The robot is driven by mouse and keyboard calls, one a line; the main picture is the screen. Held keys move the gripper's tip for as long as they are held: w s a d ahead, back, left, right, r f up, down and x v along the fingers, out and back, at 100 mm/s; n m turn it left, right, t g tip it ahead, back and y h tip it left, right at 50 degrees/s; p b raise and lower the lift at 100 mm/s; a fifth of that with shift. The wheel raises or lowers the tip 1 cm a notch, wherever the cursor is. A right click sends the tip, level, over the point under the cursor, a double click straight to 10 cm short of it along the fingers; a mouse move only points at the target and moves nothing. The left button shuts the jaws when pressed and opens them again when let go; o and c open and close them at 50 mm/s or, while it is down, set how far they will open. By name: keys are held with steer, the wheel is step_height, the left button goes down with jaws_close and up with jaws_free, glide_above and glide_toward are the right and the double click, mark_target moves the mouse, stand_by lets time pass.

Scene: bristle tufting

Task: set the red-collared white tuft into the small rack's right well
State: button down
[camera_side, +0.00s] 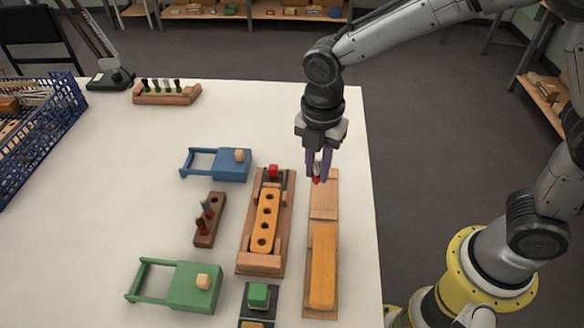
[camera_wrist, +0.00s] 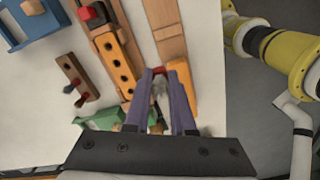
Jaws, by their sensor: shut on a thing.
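My gripper (camera_side: 318,170) has purple fingers and is shut on the tuft. The tuft's red collar (camera_side: 316,180) shows just below the fingertips, above the far part of the long wooden board at the right. In the wrist view the pale tuft (camera_wrist: 160,90) lies between the fingers (camera_wrist: 163,78), its red end at the tips. The small rack (camera_side: 204,238) is a dark brown block left of the orange strip, apart from my gripper.
Between gripper and rack stands a wooden fixture (camera_side: 285,215) with an orange holed strip (camera_side: 265,220) and a red block. A blue frame (camera_side: 217,164) and green frame (camera_side: 180,285) flank the rack. An orange brush body (camera_side: 323,265) lies on the right board.

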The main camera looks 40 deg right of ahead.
steer(key=w+a+r, duration=0.3)
steer(key=w+a, duration=0.1)
steer(key=w, duration=0.2)
steer(key=w+a+r, duration=0.3)
steer(key=w+a, duration=0.1)
steer(key=w, duration=0.3)
steer(key=w+a+f, duration=0.4)
steer(key=w+a, duration=0.1)
steer(key=shift+w+a+f, duration=0.15)
steer(key=shift+a+f, duration=0.2)
steer(key=shift+f, duration=1.9)
steer(key=shift+w+a+f, duration=0.15)
steer(key=shift+a+f, duration=0.15)
steer(key=shift+f, duration=1.95)
steer(key=shift+w+a+f, duration=0.15)
steer(key=shift+a+f, duration=0.2)
steer(key=shift+f, duration=1.9)
steer(key=shift+f, duration=1)
steer(key=shift+c, duration=1.6)
jaws_free()
